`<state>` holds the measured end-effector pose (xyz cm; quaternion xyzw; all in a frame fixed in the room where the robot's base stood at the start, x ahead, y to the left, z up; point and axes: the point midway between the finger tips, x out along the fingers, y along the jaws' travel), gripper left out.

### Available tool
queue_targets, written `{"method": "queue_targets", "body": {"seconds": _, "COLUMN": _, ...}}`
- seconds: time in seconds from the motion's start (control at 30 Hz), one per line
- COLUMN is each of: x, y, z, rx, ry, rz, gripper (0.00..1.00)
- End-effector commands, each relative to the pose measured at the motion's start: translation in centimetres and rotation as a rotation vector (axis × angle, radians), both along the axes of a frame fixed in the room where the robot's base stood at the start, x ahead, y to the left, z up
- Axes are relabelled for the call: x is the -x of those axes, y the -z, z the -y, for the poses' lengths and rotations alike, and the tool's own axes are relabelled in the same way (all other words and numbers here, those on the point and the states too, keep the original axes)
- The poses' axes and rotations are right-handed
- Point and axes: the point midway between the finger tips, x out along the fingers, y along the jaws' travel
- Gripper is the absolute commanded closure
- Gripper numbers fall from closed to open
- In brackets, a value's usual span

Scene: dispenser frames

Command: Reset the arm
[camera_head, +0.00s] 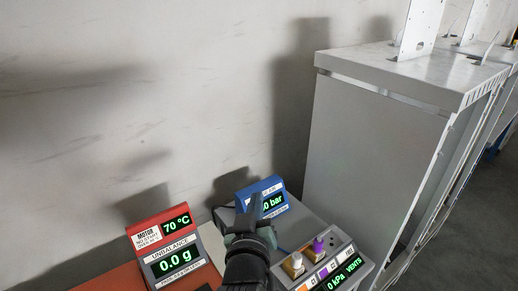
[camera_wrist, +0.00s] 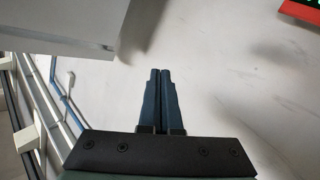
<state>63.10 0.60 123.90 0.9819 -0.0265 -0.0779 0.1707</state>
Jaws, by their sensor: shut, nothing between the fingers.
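My gripper (camera_wrist: 161,72) shows in the wrist view with its two dark fingers side by side and nothing between them. It is shut and points toward the pale wall. In the head view my gripper (camera_head: 254,198) is at the lower middle, in front of the blue display (camera_head: 271,189) and partly hiding it. My arm comes up from the bottom edge below it. The gripper appears apart from the panels, but I cannot tell its exact distance from the blue display.
A red unit (camera_head: 146,238) with green readouts stands at lower left. A grey control panel (camera_head: 337,267) with a white and a purple knob (camera_head: 318,244) is at lower right. A tall grey cabinet (camera_head: 372,145) stands at right. The scuffed wall (camera_head: 140,90) behind is bare.

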Motion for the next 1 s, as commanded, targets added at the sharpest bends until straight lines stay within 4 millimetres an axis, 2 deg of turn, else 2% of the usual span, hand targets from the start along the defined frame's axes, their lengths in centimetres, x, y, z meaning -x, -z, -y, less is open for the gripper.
{"method": "queue_targets", "body": {"seconds": 0.03, "x": -0.1, "y": -4.4, "z": 0.1, "rx": -0.032, "ry": -0.002, "rz": 0.086, "gripper": 1.00}}
{"method": "queue_targets", "body": {"seconds": 0.07, "x": 0.1, "y": -6.7, "z": 0.2, "rx": -0.050, "ry": -0.003, "rz": 0.131, "gripper": 1.00}}
{"method": "queue_targets", "body": {"seconds": 0.1, "x": 0.4, "y": -9.8, "z": 0.2, "rx": -0.073, "ry": -0.010, "rz": 0.193, "gripper": 1.00}}
{"method": "queue_targets", "body": {"seconds": 0.17, "x": 1.3, "y": -14.3, "z": 0.4, "rx": -0.107, "ry": -0.019, "rz": 0.284, "gripper": 1.00}}
{"method": "queue_targets", "body": {"seconds": 0.2, "x": 2.1, "y": -17.3, "z": 0.4, "rx": -0.129, "ry": -0.027, "rz": 0.347, "gripper": 1.00}}
{"method": "queue_targets", "body": {"seconds": 0.27, "x": 3.7, "y": -21.7, "z": 0.5, "rx": -0.162, "ry": -0.043, "rz": 0.441, "gripper": 1.00}}
{"method": "queue_targets", "body": {"seconds": 0.3, "x": 5.0, "y": -24.4, "z": 0.6, "rx": -0.181, "ry": -0.054, "rz": 0.503, "gripper": 1.00}}
{"method": "queue_targets", "body": {"seconds": 0.4, "x": 8.7, "y": -30.8, "z": 0.7, "rx": -0.226, "ry": -0.090, "rz": 0.655, "gripper": 1.00}}
{"method": "queue_targets", "body": {"seconds": 0.5, "x": 12.7, "y": -35.6, "z": 0.7, "rx": -0.262, "ry": -0.127, "rz": 0.786, "gripper": 1.00}}
{"method": "queue_targets", "body": {"seconds": 0.6, "x": 16.0, "y": -38.7, "z": 0.7, "rx": -0.283, "ry": -0.158, "rz": 0.881, "gripper": 1.00}}
{"method": "queue_targets", "body": {"seconds": 0.7, "x": 18.2, "y": -40.5, "z": 0.6, "rx": -0.296, "ry": -0.179, "rz": 0.939, "gripper": 1.00}}
{"method": "queue_targets", "body": {"seconds": 0.8, "x": 19.1, "y": -41.1, "z": 0.6, "rx": -0.301, "ry": -0.188, "rz": 0.962, "gripper": 1.00}}
{"method": "queue_targets", "body": {"seconds": 1.0, "x": 19.1, "y": -41.2, "z": 0.6, "rx": -0.302, "ry": -0.189, "rz": 0.963, "gripper": 1.00}}
